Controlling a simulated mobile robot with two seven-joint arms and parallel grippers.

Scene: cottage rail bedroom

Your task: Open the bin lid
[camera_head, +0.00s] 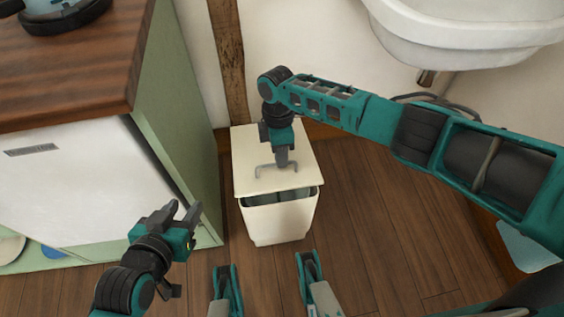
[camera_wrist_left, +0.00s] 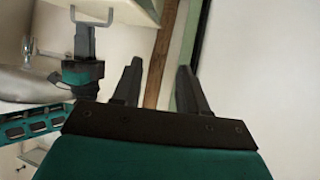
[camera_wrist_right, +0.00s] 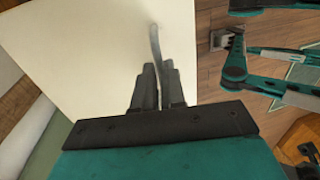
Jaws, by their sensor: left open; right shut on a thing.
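The cream bin (camera_head: 278,222) stands on the wooden floor. Its lid (camera_head: 255,148) is tilted, with the front edge raised a little, and a dark gap shows the inside. A grey bar handle (camera_head: 262,173) is on the lid. My right gripper (camera_head: 282,163) points down at the lid and is shut on the handle; the right wrist view shows the handle (camera_wrist_right: 155,38) between its fingers. My left gripper (camera_head: 180,212) is open and empty, left of the bin and apart from it. The left wrist view also shows the lid (camera_wrist_left: 125,10).
A green cabinet (camera_head: 178,130) with a white front panel and wooden top stands close at the left. A white basin (camera_head: 470,40) hangs at the upper right. A wooden post (camera_head: 228,60) rises behind the bin. Floor to the right of the bin is clear.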

